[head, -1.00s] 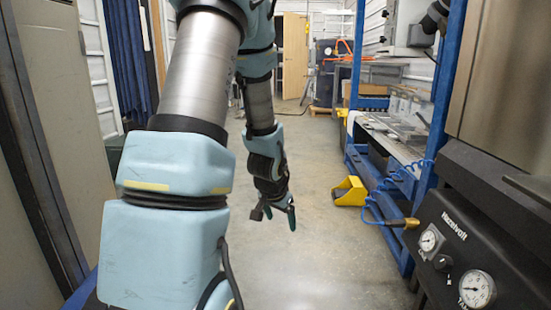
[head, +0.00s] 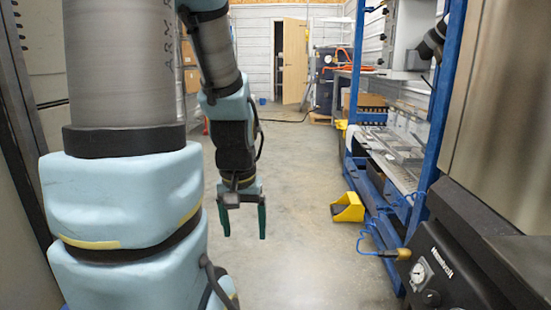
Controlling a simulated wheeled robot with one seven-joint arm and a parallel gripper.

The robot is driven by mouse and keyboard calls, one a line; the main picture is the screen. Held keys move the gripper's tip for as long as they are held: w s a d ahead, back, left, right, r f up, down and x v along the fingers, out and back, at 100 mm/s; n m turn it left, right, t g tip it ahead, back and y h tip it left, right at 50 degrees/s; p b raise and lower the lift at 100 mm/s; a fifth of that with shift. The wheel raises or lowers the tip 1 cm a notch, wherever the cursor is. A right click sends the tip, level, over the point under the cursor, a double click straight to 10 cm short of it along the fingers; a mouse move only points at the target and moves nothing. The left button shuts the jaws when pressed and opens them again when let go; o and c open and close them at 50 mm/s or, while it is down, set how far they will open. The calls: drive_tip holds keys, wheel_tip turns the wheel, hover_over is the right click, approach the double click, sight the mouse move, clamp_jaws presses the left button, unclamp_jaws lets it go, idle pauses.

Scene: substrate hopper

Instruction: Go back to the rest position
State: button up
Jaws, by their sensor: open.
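My gripper (head: 243,222) hangs from my arm near the middle of the head view, pointing down over the bare floor. Its two green fingers are apart, with nothing between them. It touches nothing that I can see. My arm fills the left part of the view and hides what lies behind it.
A yellow scoop-like bin (head: 348,208) lies on the floor to the right of my gripper. A blue-framed workbench (head: 377,207) runs along the right. A dark machine with gauges (head: 470,260) stands at the near right. The concrete floor (head: 300,170) in the middle is clear.

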wheel_tip(320, 180, up, 28)
drive_tip(key=p, duration=2.6)
drive_tip(key=shift+c, duration=0.3)
